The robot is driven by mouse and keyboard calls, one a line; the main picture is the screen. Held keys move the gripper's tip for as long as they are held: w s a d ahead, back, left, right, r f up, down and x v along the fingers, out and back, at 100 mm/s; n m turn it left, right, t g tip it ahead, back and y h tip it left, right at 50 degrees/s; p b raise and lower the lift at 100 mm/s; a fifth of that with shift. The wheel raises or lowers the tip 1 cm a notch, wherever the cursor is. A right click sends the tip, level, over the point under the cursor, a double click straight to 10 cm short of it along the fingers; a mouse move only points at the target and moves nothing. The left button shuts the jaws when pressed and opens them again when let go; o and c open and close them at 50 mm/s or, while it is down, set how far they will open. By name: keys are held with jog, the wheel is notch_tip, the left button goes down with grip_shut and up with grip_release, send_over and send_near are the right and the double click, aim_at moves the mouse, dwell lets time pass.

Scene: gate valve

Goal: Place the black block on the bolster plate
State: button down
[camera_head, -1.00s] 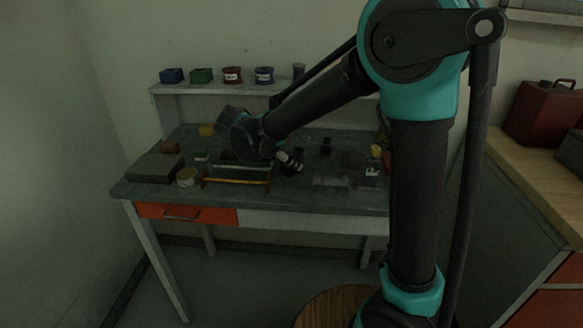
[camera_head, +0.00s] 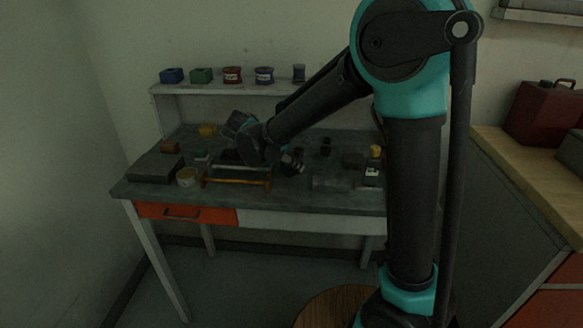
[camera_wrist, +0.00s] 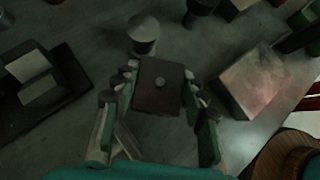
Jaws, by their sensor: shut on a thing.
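My gripper (camera_wrist: 160,74) is shut on a dark block (camera_wrist: 158,96) with a small round knob on its top; it looks like the black block. A finger stands on either side of it. In the head view my gripper (camera_head: 292,161) is over the middle of the workbench, and the block is too small and dark there to make out. In the wrist view a dark plate (camera_wrist: 76,79) with grey pieces on it lies to the left, and a flat grey block (camera_wrist: 262,82) lies to the right, both apart from the held block. I cannot tell which is the bolster plate.
A grey cone-topped cylinder (camera_wrist: 142,36) stands just beyond the held block. A wooden stool (camera_head: 335,308) stands in front.

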dwell(0.4)
notch_tip(320, 180, up, 20)
dwell(0.6)
dwell(0.6)
jog(key=shift+d, duration=0.1)
